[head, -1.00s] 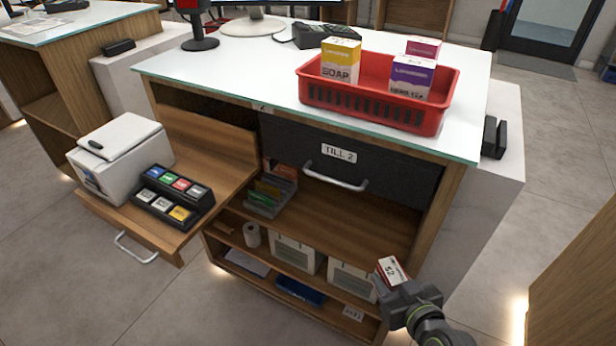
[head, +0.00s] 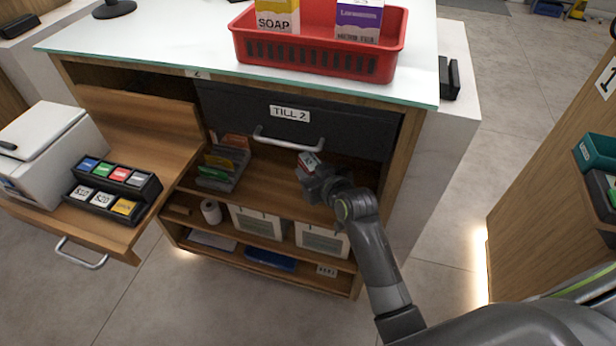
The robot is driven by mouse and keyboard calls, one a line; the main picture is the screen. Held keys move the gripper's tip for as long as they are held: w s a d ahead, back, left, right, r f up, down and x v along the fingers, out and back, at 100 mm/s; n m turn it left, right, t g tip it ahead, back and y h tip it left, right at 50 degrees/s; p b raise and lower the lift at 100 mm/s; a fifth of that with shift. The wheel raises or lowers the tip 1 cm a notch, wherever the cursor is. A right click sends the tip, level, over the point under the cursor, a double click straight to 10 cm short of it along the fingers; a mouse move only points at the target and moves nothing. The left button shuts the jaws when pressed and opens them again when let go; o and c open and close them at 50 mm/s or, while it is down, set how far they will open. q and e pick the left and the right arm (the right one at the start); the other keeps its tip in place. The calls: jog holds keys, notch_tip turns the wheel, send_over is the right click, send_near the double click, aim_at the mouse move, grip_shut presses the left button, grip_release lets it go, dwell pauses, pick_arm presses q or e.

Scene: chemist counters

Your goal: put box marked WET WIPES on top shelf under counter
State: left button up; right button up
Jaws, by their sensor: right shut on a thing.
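My right gripper (head: 311,172) is shut on a small white and red box (head: 310,160). Its lettering is too small to read now. The gripper and box are in front of or inside the open top shelf (head: 275,190) under the counter, below the TILL 2 drawer; how deep they reach I cannot tell. My wrist hides part of the shelf's right side. A rack of cards (head: 222,168) stands at the shelf's left end, and the middle of the shelf is bare. My left gripper is out of view.
The TILL 2 drawer handle (head: 288,138) juts out just above the box. A lower shelf holds a paper roll (head: 211,211) and two white bins (head: 257,222). A pulled-out board (head: 130,222) at left carries a printer. A red basket (head: 316,60) with boxes stands on the counter.

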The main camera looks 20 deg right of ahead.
jog(key=shift+w+a, duration=0.15)
jog(key=shift+w, duration=0.7)
notch_tip(320, 180, down, 3)
jog(key=shift+r+b, duration=0.1)
jog(key=shift+b, duration=0.55)
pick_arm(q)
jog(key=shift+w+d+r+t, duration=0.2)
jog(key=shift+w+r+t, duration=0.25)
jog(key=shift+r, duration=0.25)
pick_arm(e)
jog(key=shift+f, duration=0.35)
jog(key=shift+f, duration=0.1)
jog(key=o, duration=1)
